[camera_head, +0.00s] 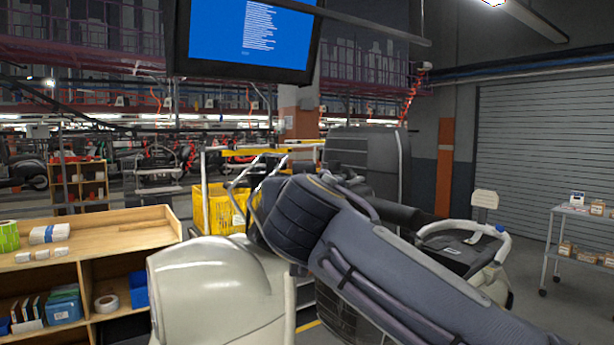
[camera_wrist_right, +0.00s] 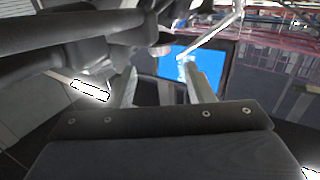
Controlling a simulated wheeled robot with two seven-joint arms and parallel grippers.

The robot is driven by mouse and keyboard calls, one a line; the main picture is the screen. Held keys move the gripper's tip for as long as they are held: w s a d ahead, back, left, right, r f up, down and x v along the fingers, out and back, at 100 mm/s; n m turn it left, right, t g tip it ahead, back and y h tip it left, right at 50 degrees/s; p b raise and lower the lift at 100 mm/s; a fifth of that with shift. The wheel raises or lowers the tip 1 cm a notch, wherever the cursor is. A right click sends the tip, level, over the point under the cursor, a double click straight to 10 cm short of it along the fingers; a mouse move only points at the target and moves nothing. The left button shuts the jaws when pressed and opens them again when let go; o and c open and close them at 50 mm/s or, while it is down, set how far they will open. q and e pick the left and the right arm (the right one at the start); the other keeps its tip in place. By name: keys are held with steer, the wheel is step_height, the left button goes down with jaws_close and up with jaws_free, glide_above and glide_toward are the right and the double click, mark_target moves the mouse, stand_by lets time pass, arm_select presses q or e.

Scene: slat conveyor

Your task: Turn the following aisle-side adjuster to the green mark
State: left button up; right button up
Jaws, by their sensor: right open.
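I cannot make out the aisle-side adjuster or its green mark in either view. A large pale scooter body (camera_head: 215,290) stands close in front in the head view, and my dark right arm crosses in front of it from the lower right. That arm hides much of what lies behind it. In the right wrist view my right gripper (camera_wrist_right: 161,72) has its two fingers apart with nothing between them. The blue screen shows beyond the gap. Dark rounded tubes (camera_wrist_right: 60,45) lie near the left finger. My left gripper is not in the head view.
A wooden shelf bench (camera_head: 110,235) with boxes and tape is at the left. A yellow crate (camera_head: 212,208) stands behind the scooter body. A monitor (camera_head: 248,35) hangs above.

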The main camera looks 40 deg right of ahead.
steer(key=p+x, duration=0.3)
steer(key=x, duration=0.4)
steer(key=shift+r, duration=0.15)
steer(key=shift+w+d, duration=0.35)
steer(key=shift+w, duration=0.1)
steer(key=c, duration=0.9)
steer(key=shift+w+f+m+g+h+b, duration=0.1)
steer(key=shift+f+m+g+h+b, duration=0.3)
steer(key=shift+b, duration=0.3)
steer(key=shift+c, duration=0.2)
steer(key=shift+r+m+g+h+b, duration=0.2)
steer(key=shift+m+g+h+b, duration=0.15)
steer(key=shift+h, duration=0.15)
steer(key=shift+r, duration=0.1)
steer(key=o, duration=0.9)
